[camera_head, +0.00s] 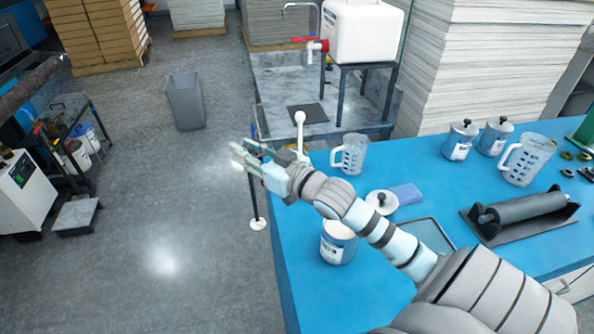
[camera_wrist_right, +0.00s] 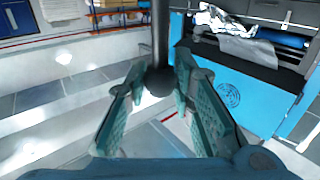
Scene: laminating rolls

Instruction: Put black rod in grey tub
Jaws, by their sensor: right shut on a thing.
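The black rod (camera_head: 254,195) hangs upright in the head view, below my right gripper (camera_head: 248,160) and just off the table's left edge. A pale disc (camera_head: 258,224) shows at its lower end. My right gripper is shut on the rod near its top. In the right wrist view, a dark rod (camera_wrist_right: 160,35) with a rounded dark end (camera_wrist_right: 158,80) stands between the two fingers (camera_wrist_right: 158,95). The grey tub (camera_head: 185,103) stands upright on the floor, left of and beyond my right gripper, clear of the rod. My left gripper is not in view.
The blue table (camera_head: 295,270) holds a tin (camera_head: 338,242), a clear jug (camera_head: 350,154), a white lid (camera_head: 382,202) and a roller on a stand (camera_head: 528,208). A white tank (camera_head: 362,32) stands behind. Grey floor between the table and tub is clear.

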